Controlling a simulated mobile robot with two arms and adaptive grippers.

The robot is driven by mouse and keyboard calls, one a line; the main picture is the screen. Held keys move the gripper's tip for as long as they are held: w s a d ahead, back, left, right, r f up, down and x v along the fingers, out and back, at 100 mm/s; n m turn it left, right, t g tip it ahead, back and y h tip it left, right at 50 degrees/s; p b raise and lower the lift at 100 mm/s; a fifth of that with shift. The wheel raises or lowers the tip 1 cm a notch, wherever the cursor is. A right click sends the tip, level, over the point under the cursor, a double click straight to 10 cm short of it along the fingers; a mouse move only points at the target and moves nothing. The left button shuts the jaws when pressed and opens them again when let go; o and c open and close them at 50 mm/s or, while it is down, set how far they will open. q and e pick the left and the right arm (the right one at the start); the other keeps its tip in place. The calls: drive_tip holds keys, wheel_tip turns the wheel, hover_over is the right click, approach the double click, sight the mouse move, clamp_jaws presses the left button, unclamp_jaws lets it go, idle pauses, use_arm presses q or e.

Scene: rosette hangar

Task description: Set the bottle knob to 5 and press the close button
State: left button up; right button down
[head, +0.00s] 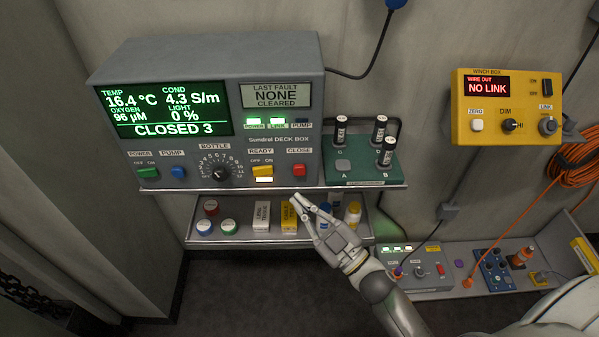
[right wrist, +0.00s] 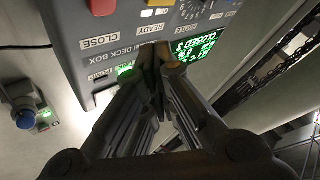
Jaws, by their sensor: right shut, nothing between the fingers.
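The grey deck box (head: 215,60) has a green display (head: 165,110) reading CLOSED 3. The black bottle knob (head: 219,173) sits below it in a ring of numbers; its exact setting is too small to read. The red close button (head: 299,170) is at the right of the box's lower row; a red button (right wrist: 103,6) also shows in the right wrist view beside the CLOSE label. My right gripper (head: 294,198) is shut and empty, in front of and below the close button in the head view. My left gripper is not in view.
The yellow ready switch (head: 263,170) has a lit lamp under it. A green power switch (head: 148,173) and blue pump knob (head: 178,172) are at left. A green rack (head: 362,168) with black-capped vials stands right. A lower shelf (head: 235,240) holds jars and boxes.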

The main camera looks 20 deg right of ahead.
sight(299, 170)
drive_tip(key=w+d, duration=0.2)
drive_tip(key=w, duration=0.3)
drive_tip(key=shift+w+b, duration=0.4)
drive_tip(key=shift+w, duration=0.15)
idle(1.0)
drive_tip(key=shift+w+d, duration=0.1)
drive_tip(key=shift+w, duration=0.15)
drive_tip(key=shift+w+d, duration=0.15)
drive_tip(key=shift+w, duration=0.3)
idle(0.7)
drive_tip(key=shift+s, duration=0.2)
drive_tip(key=shift+s+a, duration=0.3)
drive_tip(key=shift+s, duration=0.4)
